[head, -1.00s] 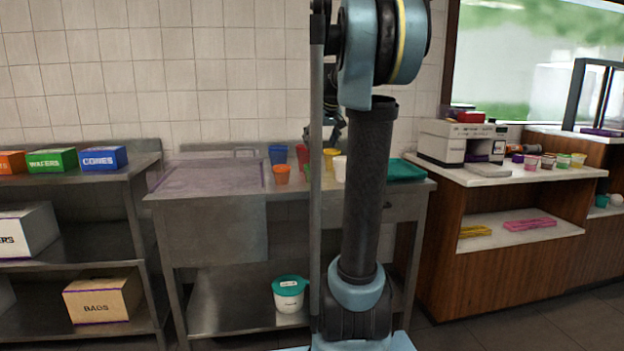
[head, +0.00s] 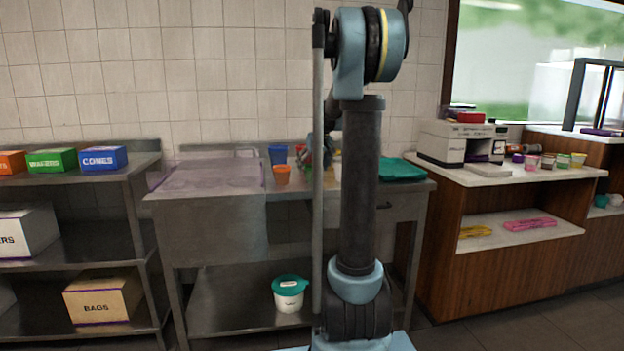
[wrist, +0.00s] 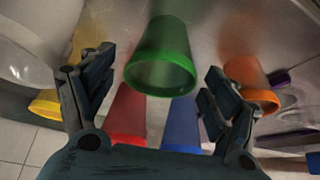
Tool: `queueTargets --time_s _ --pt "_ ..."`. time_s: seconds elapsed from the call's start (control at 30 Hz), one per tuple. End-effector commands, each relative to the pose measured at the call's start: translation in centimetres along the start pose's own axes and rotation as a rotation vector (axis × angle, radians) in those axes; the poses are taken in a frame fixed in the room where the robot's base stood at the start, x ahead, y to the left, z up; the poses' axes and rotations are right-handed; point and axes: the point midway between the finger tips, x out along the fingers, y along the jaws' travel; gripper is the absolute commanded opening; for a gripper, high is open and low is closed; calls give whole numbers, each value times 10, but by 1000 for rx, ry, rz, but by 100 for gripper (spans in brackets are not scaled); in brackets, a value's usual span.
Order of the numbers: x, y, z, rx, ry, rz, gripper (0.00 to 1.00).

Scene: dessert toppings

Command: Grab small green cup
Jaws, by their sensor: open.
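The small green cup (wrist: 160,58) sits on the steel counter in the upper middle of the wrist view. My gripper (wrist: 158,70) is open, with one finger on each side of the cup in that picture. No contact with the cup can be made out. In the head view my gripper (head: 322,152) is low over the counter among the cups, partly behind my arm, and the green cup cannot be made out there.
A red cup (wrist: 128,115) and a blue cup (wrist: 182,125) stand close to the green one. An orange cup (wrist: 248,80) is to the right, and a yellow cup (wrist: 46,105) to the left.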

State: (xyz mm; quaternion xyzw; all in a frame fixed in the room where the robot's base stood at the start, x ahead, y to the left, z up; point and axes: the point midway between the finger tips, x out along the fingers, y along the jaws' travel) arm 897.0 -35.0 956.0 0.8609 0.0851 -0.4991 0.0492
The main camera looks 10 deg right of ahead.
Motion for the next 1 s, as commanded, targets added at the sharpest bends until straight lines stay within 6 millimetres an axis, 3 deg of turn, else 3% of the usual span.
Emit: queueTargets --time_s 0.37,0.53,1.0 --pt "9 0 0 0 0 0 78" --pt "9 0 0 0 0 0 44" --pt "4 0 -2 0 0 1 43"
